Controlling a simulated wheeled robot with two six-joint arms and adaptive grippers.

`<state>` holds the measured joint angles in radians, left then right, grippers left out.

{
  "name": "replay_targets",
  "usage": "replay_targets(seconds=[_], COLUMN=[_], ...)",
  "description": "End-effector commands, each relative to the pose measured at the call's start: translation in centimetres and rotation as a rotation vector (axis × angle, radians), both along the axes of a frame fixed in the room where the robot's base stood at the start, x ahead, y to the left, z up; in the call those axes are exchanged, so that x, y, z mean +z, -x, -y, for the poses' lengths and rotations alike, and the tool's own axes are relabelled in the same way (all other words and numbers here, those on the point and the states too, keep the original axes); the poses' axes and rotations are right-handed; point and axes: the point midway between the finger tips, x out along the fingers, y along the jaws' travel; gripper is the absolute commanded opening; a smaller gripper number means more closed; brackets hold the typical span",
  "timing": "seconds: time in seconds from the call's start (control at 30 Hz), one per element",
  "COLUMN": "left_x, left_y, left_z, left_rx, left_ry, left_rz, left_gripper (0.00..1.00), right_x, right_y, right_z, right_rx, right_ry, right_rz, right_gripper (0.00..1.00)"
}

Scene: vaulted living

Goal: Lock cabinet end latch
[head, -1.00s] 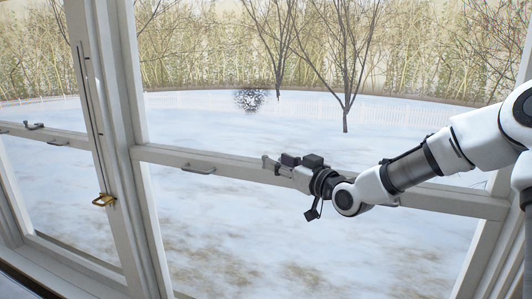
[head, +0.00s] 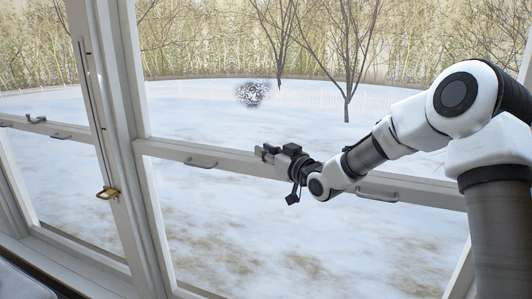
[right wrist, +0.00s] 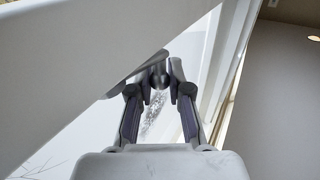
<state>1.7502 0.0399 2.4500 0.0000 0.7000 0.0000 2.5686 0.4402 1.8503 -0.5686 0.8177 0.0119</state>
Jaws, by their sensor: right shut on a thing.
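No cabinet shows; a window with a horizontal rail (head: 222,159) fills the head view. My right gripper (head: 266,152) is at the top of this rail, near its middle. In the right wrist view my right gripper (right wrist: 158,88) has its two fingers closed around a small grey metal latch piece (right wrist: 159,73) beside the white frame. In the head view the gripper mostly hides this latch, so its exact position cannot be told. My left gripper is not in view.
Grey pull handles (head: 201,163) and (head: 378,196) sit on the rail on either side of the gripper. A brass handle (head: 108,193) is on the left upright. A similar latch (head: 36,120) is on the left window's rail. Snowy ground and trees lie beyond the glass.

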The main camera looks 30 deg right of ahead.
Motion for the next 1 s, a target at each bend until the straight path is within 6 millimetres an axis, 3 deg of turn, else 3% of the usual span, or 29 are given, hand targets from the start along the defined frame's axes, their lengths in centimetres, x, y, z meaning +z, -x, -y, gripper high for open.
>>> replay_targets(seconds=[0.13,0.3,0.7,0.73,0.8,1.0], left_x=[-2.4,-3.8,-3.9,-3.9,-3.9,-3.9], left_y=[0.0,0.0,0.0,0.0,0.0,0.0], left_z=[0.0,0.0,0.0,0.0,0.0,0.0], left_rx=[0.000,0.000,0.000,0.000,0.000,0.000], left_ry=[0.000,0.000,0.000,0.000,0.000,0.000], left_rz=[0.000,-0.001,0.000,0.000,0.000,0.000], left_gripper=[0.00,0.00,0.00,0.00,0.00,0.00], right_x=[-0.5,-0.2,0.0,0.0,0.0,0.0], right_y=[-0.4,-0.8,-0.9,-0.9,-0.9,-0.9], right_z=[0.1,0.5,0.8,0.8,0.8,0.8], right_rx=[-0.084,-0.207,-0.258,-0.258,-0.258,-0.258], right_ry=[0.004,0.003,0.000,0.001,0.000,0.000], right_rz=[0.007,0.007,0.001,0.000,0.001,0.001], right_gripper=[0.00,0.00,0.00,0.25,0.41,0.41])
